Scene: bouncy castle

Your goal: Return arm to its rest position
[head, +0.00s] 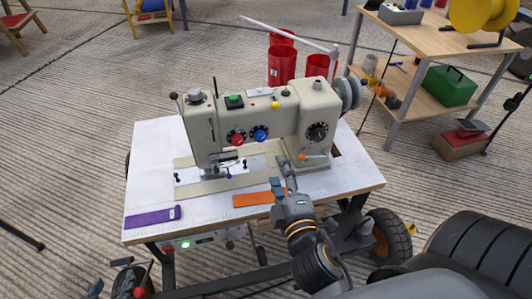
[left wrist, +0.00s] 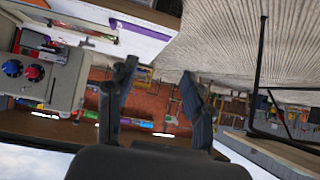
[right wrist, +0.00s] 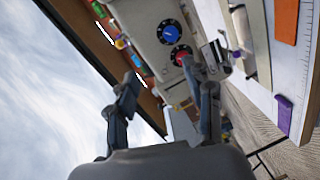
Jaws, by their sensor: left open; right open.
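My right gripper (head: 280,174) is open and empty, in front of the sewing machine (head: 260,115), above the front of the white table (head: 150,150) in the head view. In the right wrist view its two fingers (right wrist: 165,100) stand apart, with the machine's dials and the table beyond. My left gripper (head: 108,275) shows partly at the bottom left of the head view, low beside the table's front left. In the left wrist view its two fingers (left wrist: 157,85) are spread with nothing between them.
A purple strip (head: 152,217) and an orange strip (head: 258,198) lie along the table's front. Red bins (head: 282,65) stand behind the machine. A wooden shelf (head: 425,40) with a green box (head: 449,86) stands at the right. Open floor lies left of the table.

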